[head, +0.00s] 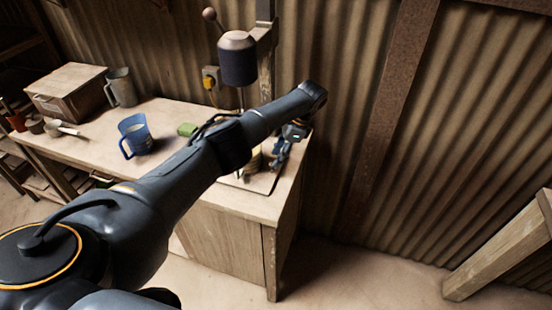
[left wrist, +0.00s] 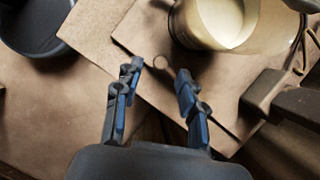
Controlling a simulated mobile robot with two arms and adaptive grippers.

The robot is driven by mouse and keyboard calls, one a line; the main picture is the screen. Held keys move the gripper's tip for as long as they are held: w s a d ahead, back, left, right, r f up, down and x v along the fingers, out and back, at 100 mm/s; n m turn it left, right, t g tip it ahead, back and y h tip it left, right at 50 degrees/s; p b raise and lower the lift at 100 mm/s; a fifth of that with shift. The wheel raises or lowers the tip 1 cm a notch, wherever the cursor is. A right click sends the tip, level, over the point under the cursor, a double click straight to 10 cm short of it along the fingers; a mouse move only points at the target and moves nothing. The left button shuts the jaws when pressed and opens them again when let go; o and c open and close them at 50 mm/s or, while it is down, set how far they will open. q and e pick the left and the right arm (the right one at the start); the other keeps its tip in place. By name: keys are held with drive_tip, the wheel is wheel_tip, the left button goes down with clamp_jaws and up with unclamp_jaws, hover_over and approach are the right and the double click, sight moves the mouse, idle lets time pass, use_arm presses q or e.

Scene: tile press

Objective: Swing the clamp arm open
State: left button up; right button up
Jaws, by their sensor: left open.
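My left gripper (head: 279,158) is at the right end of the bench, beside the base of the press (head: 238,62). In the left wrist view its two blue-padded fingers (left wrist: 156,82) are apart with nothing between them. A cream round piece (left wrist: 218,18) sits on a board just beyond the fingertips. My right gripper is not in view.
A corrugated wall stands behind.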

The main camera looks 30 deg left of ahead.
use_arm(q)
drive_tip(key=v, duration=0.9)
drive_tip(key=shift+d+r, duration=0.15)
drive_tip(key=shift+r, duration=0.2)
drive_tip(key=shift+w, duration=0.1)
